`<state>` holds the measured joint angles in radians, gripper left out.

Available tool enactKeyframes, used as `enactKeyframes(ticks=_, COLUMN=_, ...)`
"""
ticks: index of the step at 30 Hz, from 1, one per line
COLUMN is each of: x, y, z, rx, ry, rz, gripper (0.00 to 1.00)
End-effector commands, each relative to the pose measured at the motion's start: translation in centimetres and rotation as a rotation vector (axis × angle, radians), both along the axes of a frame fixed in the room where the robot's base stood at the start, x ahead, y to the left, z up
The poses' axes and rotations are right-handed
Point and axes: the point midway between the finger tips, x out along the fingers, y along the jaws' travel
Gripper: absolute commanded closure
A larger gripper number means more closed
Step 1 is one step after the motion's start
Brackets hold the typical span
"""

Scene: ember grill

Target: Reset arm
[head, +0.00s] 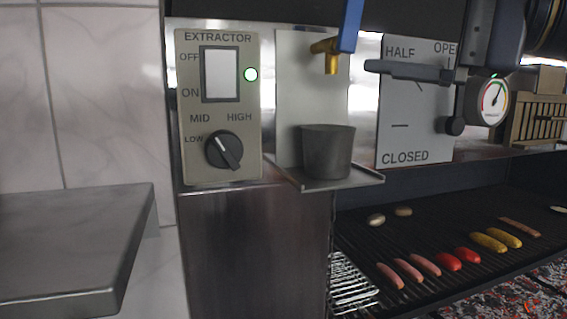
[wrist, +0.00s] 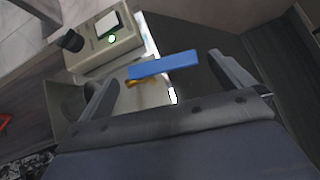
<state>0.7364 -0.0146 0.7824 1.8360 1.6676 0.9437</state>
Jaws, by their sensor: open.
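My gripper (wrist: 163,68) is open in the wrist view, one finger at each side and nothing held. The blue tap handle (wrist: 165,64) shows in the gap between the fingers, beyond them. In the head view my arm's end hangs at the upper right, in front of the HALF/OPEN/CLOSED panel (head: 404,130). The blue handle (head: 350,25) and brass tap (head: 332,58) are left of it there, apart from it. A dark grey cup (head: 327,152) stands upright under the tap on a small shelf (head: 345,182).
The extractor panel (head: 218,110) has a rocker switch (head: 221,74), a lit green lamp (head: 250,74) and a knob (head: 223,150). A round gauge (head: 493,102) is at right. Sausages (head: 424,265) and other food lie on the grill (head: 375,240). A metal counter (head: 70,235) is at left.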

Motion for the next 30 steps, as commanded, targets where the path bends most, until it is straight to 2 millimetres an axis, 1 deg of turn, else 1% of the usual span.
enactKeyframes(ticks=1, x=0.2, y=0.6, z=0.2, rx=-0.001, ry=-0.001, rz=0.004, gripper=0.0)
enactKeyframes(ticks=9, x=1.5, y=3.1, z=0.5, rx=0.001, ry=0.0, rz=0.004, gripper=0.0)
enactKeyframes(ticks=15, x=2.3, y=4.5, z=0.7, rx=0.0, ry=0.0, rz=0.003, gripper=0.0)
enactKeyframes(ticks=21, x=2.7, y=5.2, z=0.7, rx=0.0, ry=0.0, rz=0.001, gripper=0.0)
enactKeyframes(ticks=30, x=2.8, y=5.4, z=0.7, rx=0.001, ry=0.0, rz=-0.001, gripper=0.0)
